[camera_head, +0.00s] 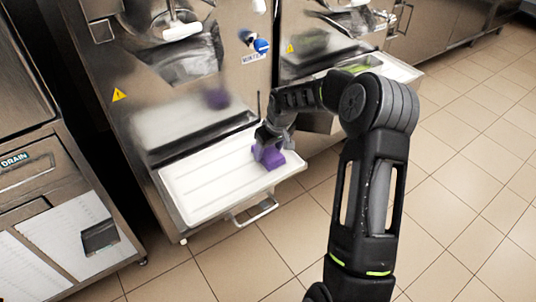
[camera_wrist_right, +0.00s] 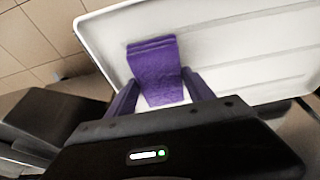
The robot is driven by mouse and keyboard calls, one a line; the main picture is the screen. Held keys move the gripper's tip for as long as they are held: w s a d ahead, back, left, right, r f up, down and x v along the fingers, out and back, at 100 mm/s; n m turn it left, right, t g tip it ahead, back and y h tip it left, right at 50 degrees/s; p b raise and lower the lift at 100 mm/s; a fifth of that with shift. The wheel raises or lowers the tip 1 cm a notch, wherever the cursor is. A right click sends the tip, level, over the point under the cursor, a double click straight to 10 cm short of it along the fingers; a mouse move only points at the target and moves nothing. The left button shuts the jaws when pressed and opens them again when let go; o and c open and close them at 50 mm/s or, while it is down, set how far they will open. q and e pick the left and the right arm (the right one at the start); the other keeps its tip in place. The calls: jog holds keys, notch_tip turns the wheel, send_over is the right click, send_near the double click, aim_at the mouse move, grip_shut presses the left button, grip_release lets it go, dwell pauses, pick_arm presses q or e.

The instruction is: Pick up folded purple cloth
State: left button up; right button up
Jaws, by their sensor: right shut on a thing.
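The folded purple cloth (camera_head: 268,155) is at the right end of a white tray (camera_head: 205,180) on the front of a steel freezer. My right gripper (camera_head: 272,140) reaches down to it from above and is shut on the cloth. In the right wrist view the cloth (camera_wrist_right: 156,70) shows between the two fingers (camera_wrist_right: 160,92), with the white tray (camera_wrist_right: 245,45) around it. I cannot tell whether the cloth is clear of the tray surface. My left gripper is not in view.
A second freezer with its own white tray (camera_head: 405,72) stands to the right. A handle (camera_head: 255,212) sticks out below the first tray. A cabinet marked DRAIN (camera_head: 30,165) stands at the left. The tiled floor (camera_head: 460,190) at the right is clear.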

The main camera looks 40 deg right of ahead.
aim_at(266, 157)
notch_tip(266, 157, up, 10)
jog(key=shift+r+p, duration=0.1)
jog(key=shift+p, duration=0.35)
jog(key=shift+c, duration=0.4)
jog(key=shift+m, duration=0.3)
dwell(0.4)
jog(key=shift+s+a+f+m+h+p, duration=0.25)
jog(key=shift+s+a+f+m, duration=0.15)
jog(key=shift+a+m, duration=0.15)
jog(key=shift+s+a+f+m+h+p, duration=0.2)
jog(key=shift+s+a+f+m, duration=0.1)
jog(key=shift+a+f+m, duration=0.2)
jog(key=s+a+r+n+p, duration=0.1)
jog(key=a+r+p, duration=0.3)
jog(key=a, duration=0.6)
jog(key=s+a+r+n+p, duration=0.1)
jog(key=a+r+p, duration=0.4)
jog(key=a, duration=0.6)
jog(key=shift+s+r+n+y, duration=0.35)
jog(key=shift+r+n+y, duration=0.1)
jog(key=shift+r, duration=0.4)
